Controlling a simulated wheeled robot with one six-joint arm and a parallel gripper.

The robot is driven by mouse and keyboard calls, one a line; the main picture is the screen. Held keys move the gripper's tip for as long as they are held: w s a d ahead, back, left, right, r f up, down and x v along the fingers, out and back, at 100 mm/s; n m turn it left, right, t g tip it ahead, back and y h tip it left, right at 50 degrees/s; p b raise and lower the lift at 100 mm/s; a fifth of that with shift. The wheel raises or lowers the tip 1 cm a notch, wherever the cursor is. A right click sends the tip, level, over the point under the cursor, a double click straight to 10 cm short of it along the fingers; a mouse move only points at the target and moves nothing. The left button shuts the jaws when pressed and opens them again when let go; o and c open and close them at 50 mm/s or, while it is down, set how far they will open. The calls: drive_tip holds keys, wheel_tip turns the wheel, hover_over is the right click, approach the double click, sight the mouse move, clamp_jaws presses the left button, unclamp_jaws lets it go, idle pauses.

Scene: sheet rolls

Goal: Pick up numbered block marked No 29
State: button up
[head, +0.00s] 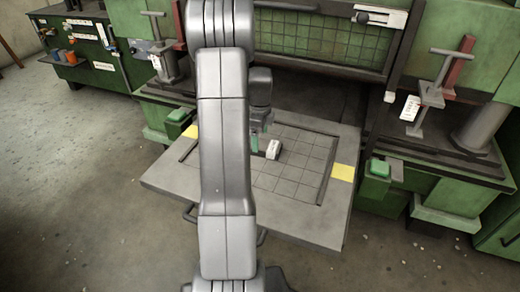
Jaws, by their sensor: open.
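A small pale block (273,149) lies on the gridded grey plate (285,183). A dark patch or marking shows on its left side; no number can be read at this size. My gripper (258,138) is just above and to the left of the block, partly behind my own arm. Its greenish fingers point down and are open. I cannot tell whether they touch the block, and nothing is seen between them. Part of the plate is hidden by my arm.
Raised dark strips border the grid, and yellow patches (342,172) mark the plate's sides. Green machines with clamp handles (433,85) stand behind and to the right. A green workbench with tools (78,45) is at far left. The concrete floor at left is clear.

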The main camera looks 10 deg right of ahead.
sight(260, 144)
drive_tip(key=f, duration=0.2)
drive_tip(key=f+b, duration=0.1)
drive_tip(key=f, duration=0.1)
drive_tip(key=shift+s, duration=0.2)
drive_tip(key=shift+r, duration=0.1)
drive_tip(key=c, duration=1.3)
drive_tip(key=shift+r, duration=0.1)
drive_tip(key=shift+c, duration=0.2)
